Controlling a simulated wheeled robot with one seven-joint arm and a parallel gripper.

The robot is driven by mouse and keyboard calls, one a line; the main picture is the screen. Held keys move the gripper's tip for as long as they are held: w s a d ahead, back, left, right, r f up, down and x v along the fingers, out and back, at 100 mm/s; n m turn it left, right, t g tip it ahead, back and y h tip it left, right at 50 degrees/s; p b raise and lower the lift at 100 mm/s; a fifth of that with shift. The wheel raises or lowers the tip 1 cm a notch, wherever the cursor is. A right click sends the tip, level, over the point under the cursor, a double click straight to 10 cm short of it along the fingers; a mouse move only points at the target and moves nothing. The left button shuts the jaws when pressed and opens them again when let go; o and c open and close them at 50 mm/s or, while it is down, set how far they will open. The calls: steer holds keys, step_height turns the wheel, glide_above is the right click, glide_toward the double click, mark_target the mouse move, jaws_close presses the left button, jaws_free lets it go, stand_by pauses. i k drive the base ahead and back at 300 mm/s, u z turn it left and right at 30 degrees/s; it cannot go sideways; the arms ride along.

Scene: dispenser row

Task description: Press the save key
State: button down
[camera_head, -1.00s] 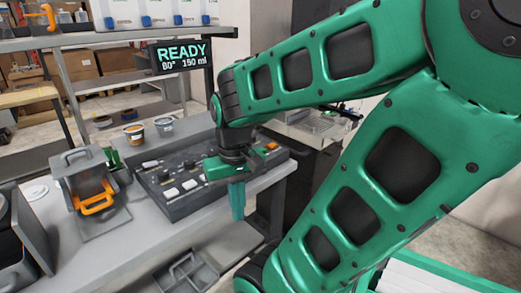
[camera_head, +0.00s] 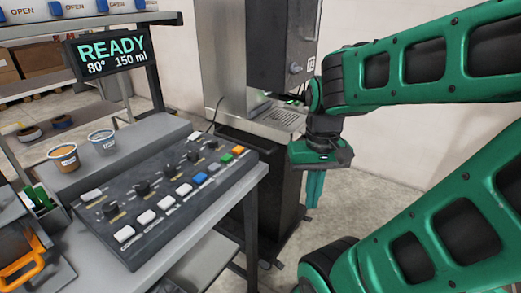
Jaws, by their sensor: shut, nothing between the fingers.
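The dark control panel (camera_head: 160,195) lies on the grey bench, with knobs along its upper part and a row of coloured keys. Another white key (camera_head: 91,195) sits at the panel's left end. The key labels are too small to read, so I cannot tell which is the save key. My gripper (camera_head: 314,202) points down, shut and empty, to the right of the panel and apart from it.
A display (camera_head: 110,52) reads READY, 80°, 150 ml. Two cups (camera_head: 64,158) stand behind the panel. An orange-handled container (camera_head: 22,265) is at lower left. A dark machine with a metal tray (camera_head: 280,117) stands behind my gripper. Floor shows below my gripper.

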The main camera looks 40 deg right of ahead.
mark_target(227, 157)
steer(key=z, duration=1.35)
steer(key=k, duration=0.9)
steer(key=u, duration=0.75)
steer(key=i, duration=0.5)
steer(key=u, duration=0.05)
